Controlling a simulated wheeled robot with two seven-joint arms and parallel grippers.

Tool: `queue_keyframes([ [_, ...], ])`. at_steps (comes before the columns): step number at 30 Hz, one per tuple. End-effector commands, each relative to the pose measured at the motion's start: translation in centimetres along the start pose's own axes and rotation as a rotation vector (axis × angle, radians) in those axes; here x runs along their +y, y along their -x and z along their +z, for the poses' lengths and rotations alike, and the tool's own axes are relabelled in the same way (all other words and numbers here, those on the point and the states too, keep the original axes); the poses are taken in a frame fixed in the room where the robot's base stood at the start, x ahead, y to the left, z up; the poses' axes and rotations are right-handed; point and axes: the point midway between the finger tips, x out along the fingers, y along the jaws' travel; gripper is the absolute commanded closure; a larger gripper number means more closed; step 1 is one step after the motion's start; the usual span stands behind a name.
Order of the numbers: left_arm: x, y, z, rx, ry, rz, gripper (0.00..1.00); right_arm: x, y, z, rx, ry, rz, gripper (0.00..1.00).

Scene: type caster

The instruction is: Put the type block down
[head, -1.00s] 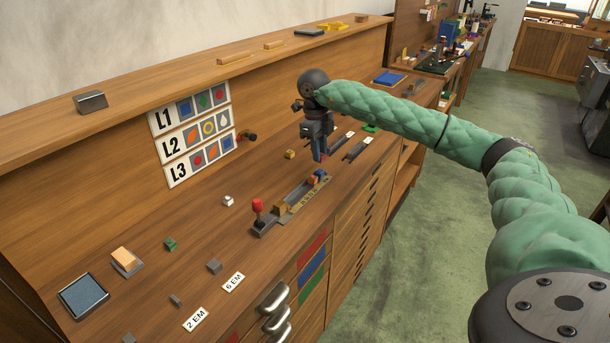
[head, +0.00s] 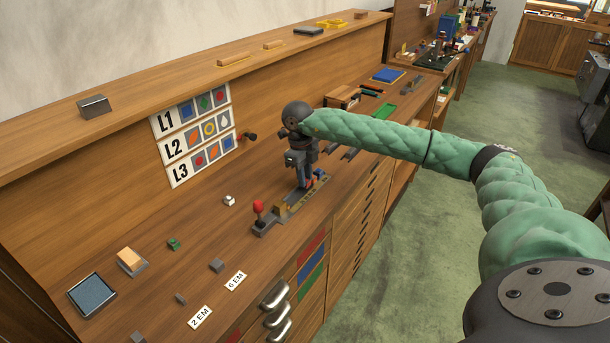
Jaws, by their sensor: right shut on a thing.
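My right gripper (head: 304,186) is low over the composing stick (head: 292,206), its fingers pointing down at the stick's middle. It is shut on the type block, which the fingers mostly hide. A small red patch shows beside the fingertips; I cannot tell whether it belongs to the held block. A blue block (head: 319,174) sits at the far end of the stick, just right of the fingers. I cannot tell whether the held block touches the stick. My left gripper is not in view.
The cards L1, L2 and L3 (head: 194,132) stand against the back panel. A white block (head: 229,200), a green block (head: 173,244), grey blocks and an ink pad (head: 92,295) lie on the near counter. A wooden box (head: 343,96) stands behind the arm.

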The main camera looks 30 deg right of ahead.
Motion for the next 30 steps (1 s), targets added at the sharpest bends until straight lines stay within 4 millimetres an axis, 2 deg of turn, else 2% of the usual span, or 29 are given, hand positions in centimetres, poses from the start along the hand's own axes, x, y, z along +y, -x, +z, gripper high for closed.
queue_keyframes([
  [6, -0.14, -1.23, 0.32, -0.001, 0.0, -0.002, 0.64, -0.03, -0.69, 0.05, 0.001, 0.0, 0.0, 1.0],
  [21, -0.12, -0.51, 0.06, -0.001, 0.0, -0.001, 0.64, -0.02, -0.91, 0.09, 0.001, 0.0, 0.0, 1.0],
  [22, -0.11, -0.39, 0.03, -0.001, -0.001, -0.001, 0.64, -0.02, -0.9, 0.08, 0.001, 0.0, 0.0, 0.74],
  [23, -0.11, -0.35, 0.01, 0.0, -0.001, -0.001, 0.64, -0.02, -0.89, 0.08, 0.001, 0.0, 0.0, 0.68],
  [30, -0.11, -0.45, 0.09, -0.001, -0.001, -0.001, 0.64, -0.02, -0.88, 0.08, 0.001, 0.0, 0.0, 0.68],
])
